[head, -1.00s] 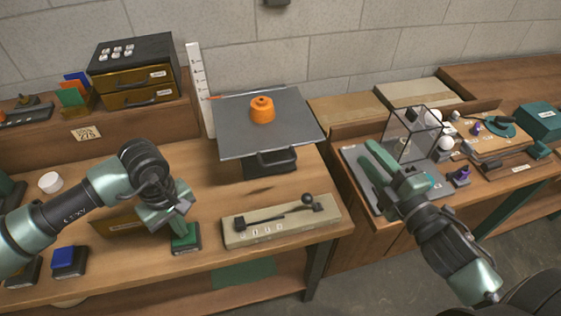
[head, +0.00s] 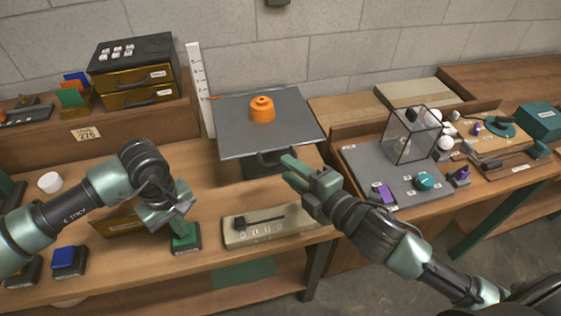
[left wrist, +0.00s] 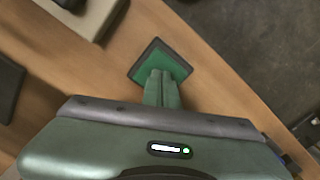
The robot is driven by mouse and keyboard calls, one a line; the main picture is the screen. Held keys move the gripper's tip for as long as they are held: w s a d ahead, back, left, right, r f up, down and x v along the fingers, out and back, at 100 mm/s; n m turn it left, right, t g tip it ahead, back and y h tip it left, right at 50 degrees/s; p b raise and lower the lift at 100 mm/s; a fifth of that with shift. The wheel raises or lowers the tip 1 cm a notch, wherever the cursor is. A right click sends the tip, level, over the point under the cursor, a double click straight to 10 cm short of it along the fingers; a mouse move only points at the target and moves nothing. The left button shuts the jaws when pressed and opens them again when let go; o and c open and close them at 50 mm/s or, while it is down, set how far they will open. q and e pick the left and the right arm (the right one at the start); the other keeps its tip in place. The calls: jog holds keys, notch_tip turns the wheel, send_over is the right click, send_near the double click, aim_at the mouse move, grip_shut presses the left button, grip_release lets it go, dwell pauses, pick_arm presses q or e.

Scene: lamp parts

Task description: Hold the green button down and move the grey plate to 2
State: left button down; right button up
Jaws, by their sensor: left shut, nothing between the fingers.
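The grey plate (head: 240,130) lies level on its stand beside a white upright scale (head: 201,90). A red pointer at its left edge meets the scale; the scale's numbers are too small to read. The green button (head: 185,243) sits on the table's front edge and also shows in the left wrist view (left wrist: 172,62). My left gripper (head: 182,228) is shut and empty, its fingertips over the button and seemingly touching it (left wrist: 160,74).
An orange weight (head: 262,109) stands on the plate. A blue button (head: 69,261) is left of the green one. A drawer unit (head: 134,72) stands at the back left. A glass case (head: 410,138) and small parts occupy the right table. A gap separates the tables.

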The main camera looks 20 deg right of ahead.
aim_at(280, 163)
jog(key=shift+x, duration=2.15)
grip_shut()
jog(key=shift+d, duration=0.1)
